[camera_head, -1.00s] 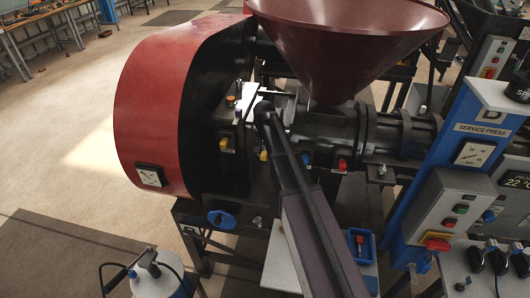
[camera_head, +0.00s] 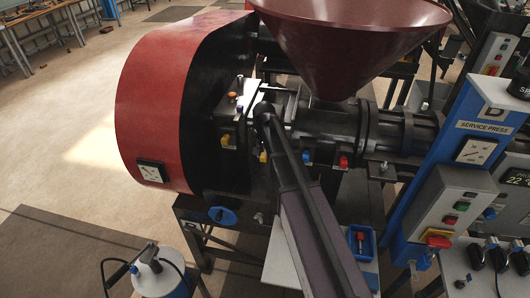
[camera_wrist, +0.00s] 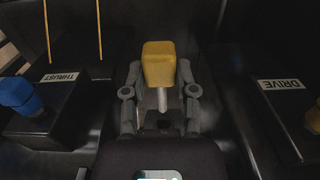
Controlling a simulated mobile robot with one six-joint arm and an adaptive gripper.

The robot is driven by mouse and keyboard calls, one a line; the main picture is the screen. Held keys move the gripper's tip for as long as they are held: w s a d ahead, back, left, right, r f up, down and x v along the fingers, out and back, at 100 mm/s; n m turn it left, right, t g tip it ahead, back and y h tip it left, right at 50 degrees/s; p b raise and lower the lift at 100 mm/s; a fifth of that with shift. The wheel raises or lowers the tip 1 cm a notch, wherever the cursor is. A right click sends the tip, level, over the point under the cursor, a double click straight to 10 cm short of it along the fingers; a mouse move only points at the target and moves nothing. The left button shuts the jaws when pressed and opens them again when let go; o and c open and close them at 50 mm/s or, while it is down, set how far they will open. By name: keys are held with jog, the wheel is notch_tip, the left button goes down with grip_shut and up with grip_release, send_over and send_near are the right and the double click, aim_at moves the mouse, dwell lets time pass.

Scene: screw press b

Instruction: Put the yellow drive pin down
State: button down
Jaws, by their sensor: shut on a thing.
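In the wrist view, the yellow drive pin (camera_wrist: 158,65) is upright between the fingers of my gripper (camera_wrist: 160,75). My gripper is shut on its yellow head, and a short bright shank shows below the head. A dark recess lies under the shank; I cannot tell whether the pin touches it. A black block with a DRIVE label (camera_wrist: 282,84) is to the right, with another yellow part (camera_wrist: 313,118) at the picture edge. In the head view, my arm hides most of the gripper; a small yellow piece (camera_head: 263,156) shows beside its end.
A block labelled THRUST (camera_wrist: 60,76) with a blue knob (camera_wrist: 20,95) is at the left. The red guard (camera_head: 150,100), hopper (camera_head: 350,45) and press barrel (camera_head: 335,130) crowd my arm. A blue tray (camera_head: 371,238) lies at the lower right. Open floor is at the left.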

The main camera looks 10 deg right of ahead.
jog(key=shift+f, duration=0.1)
jog(key=shift+f+b, duration=0.9)
jog(key=shift+b, duration=0.05)
jog(key=shift+s, duration=0.1)
